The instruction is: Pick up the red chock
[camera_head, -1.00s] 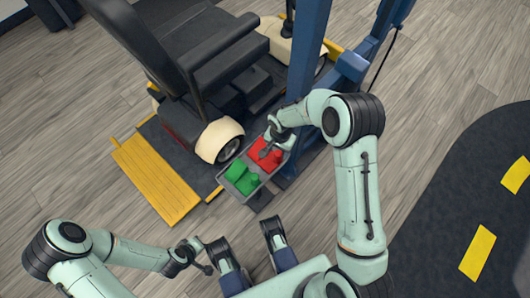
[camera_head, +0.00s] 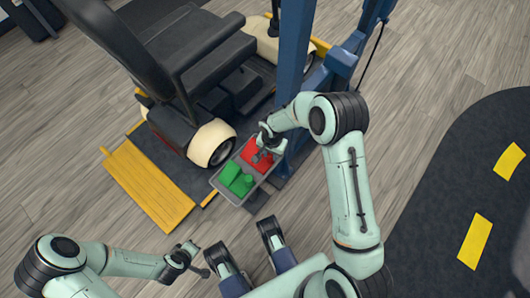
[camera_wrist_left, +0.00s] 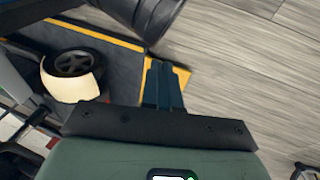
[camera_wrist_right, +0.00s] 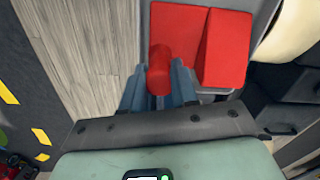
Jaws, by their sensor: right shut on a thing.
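The red chock (camera_head: 252,159) sits in a grey tray beside the scooter's wheel. In the right wrist view it shows as a red wedge (camera_wrist_right: 226,48) and flat red part with an upright red cylindrical grip (camera_wrist_right: 159,68). My right gripper (camera_head: 261,157) is at the chock, and its fingers are shut around the red grip. I cannot tell whether the chock is lifted off the tray. My left gripper (camera_head: 206,272) is away at the lower left, empty, with its fingers together in the left wrist view (camera_wrist_left: 163,85).
A green chock (camera_head: 238,181) lies in the near half of the same grey tray (camera_head: 250,204). The scooter (camera_head: 185,70) stands just left on a dark platform with a yellow ramp (camera_head: 145,187). A blue post (camera_head: 293,50) rises close behind my right gripper.

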